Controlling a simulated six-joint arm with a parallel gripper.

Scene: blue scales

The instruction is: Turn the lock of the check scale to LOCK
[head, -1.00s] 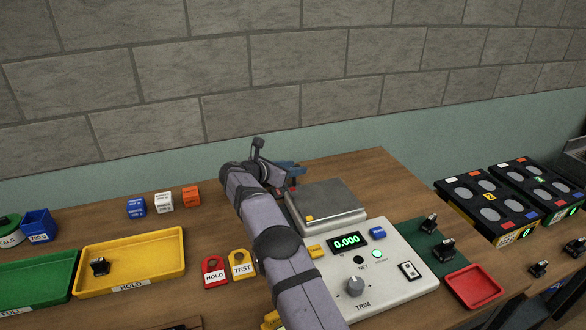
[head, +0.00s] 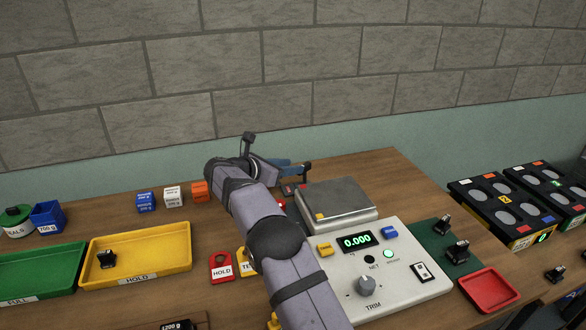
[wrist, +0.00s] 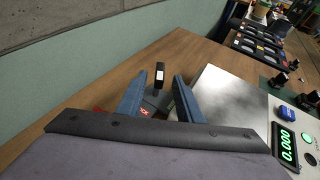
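The check scale (head: 405,280) is a pale console with a grey weighing plate (head: 338,198); its display reads 0.000. In the wrist view the plate (wrist: 232,100) lies right of my gripper. A small black upright handle with a pale face (wrist: 159,76), apparently the lock, stands beside the plate's far left corner on a dark base (wrist: 155,104) with a red mark. My gripper (wrist: 161,85) is open, its blue fingers on either side of the handle in the picture; contact cannot be told. In the head view my gripper (head: 291,167) is behind the plate's left corner. The lock's setting is unreadable.
A TRIM knob (head: 367,285) and a rocker switch (head: 422,271) are on the console. Blue, white and orange cubes (head: 173,197) stand left of my arm. A yellow HOLD tray (head: 170,253) is at left, a red tray (head: 490,291) at right. The wall is close behind.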

